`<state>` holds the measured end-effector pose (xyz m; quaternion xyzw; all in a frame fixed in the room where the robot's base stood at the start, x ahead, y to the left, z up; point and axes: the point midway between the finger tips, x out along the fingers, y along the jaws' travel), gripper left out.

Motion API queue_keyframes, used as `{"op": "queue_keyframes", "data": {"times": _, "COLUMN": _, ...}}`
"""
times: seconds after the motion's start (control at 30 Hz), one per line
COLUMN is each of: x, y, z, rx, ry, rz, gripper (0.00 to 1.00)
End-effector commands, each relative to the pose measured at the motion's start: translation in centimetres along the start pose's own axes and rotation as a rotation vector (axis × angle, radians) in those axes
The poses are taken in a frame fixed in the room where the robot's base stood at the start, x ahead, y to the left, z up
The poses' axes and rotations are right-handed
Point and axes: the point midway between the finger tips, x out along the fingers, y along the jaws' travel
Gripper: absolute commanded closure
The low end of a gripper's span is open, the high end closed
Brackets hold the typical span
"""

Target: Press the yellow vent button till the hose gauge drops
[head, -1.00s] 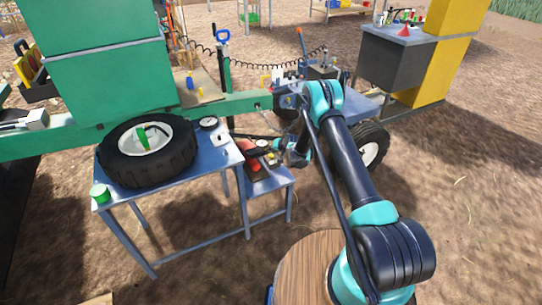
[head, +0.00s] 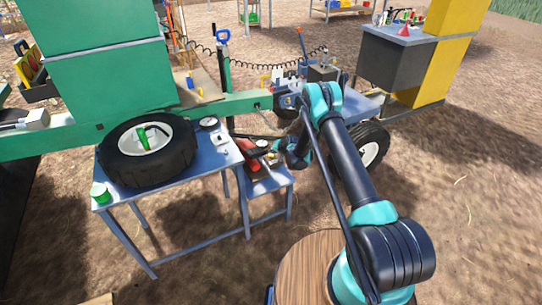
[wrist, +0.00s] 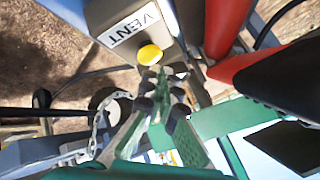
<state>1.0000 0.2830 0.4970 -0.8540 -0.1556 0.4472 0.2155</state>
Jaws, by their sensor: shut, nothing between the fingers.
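The yellow vent button (wrist: 150,54) is a round cap on a pale box marked VENT (wrist: 140,24) in the wrist view. My gripper (wrist: 160,78) is shut and empty, its tips pointing at the button and very close to it. I cannot tell whether they touch it. In the head view my gripper (head: 274,157) is small and partly hidden, over a low blue stand (head: 268,184). A round gauge (head: 262,143) shows on that stand and another gauge (head: 208,123) lies on the blue table. I cannot tell which is the hose gauge, and neither reading is legible.
Red and black parts (wrist: 245,75) lie close on the right of my fingers in the wrist view. A chain (wrist: 95,135) hangs on the left. In the head view a large tyre (head: 115,165) fills much of the blue table (head: 190,195); a green beam (head: 245,101) runs behind.

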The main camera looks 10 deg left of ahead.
Motion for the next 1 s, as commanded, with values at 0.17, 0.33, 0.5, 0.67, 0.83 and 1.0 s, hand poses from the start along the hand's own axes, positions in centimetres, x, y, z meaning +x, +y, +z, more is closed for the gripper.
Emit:
{"op": "queue_keyframes", "data": {"times": 0.17, "x": 0.06, "y": 0.04, "z": 0.04, "rx": 0.000, "ry": 0.000, "rz": 0.000, "gripper": 1.00}}
{"op": "queue_keyframes", "data": {"times": 0.33, "x": 0.18, "y": 0.13, "z": 0.12, "rx": 0.000, "ry": 0.000, "rz": 0.000, "gripper": 1.00}}
{"op": "queue_keyframes", "data": {"times": 0.5, "x": 0.32, "y": 0.23, "z": 0.22, "rx": 0.000, "ry": 0.000, "rz": 0.000, "gripper": 1.00}}
{"op": "queue_keyframes", "data": {"times": 0.67, "x": 0.45, "y": 0.31, "z": 0.32, "rx": 0.000, "ry": 0.000, "rz": 0.000, "gripper": 1.00}}
{"op": "queue_keyframes", "data": {"times": 0.83, "x": 0.58, "y": 0.41, "z": 0.42, "rx": 0.000, "ry": 0.000, "rz": 0.000, "gripper": 1.00}}
{"op": "queue_keyframes", "data": {"times": 1.0, "x": 0.71, "y": 0.50, "z": 0.51, "rx": 0.000, "ry": 0.000, "rz": 0.000, "gripper": 1.00}}
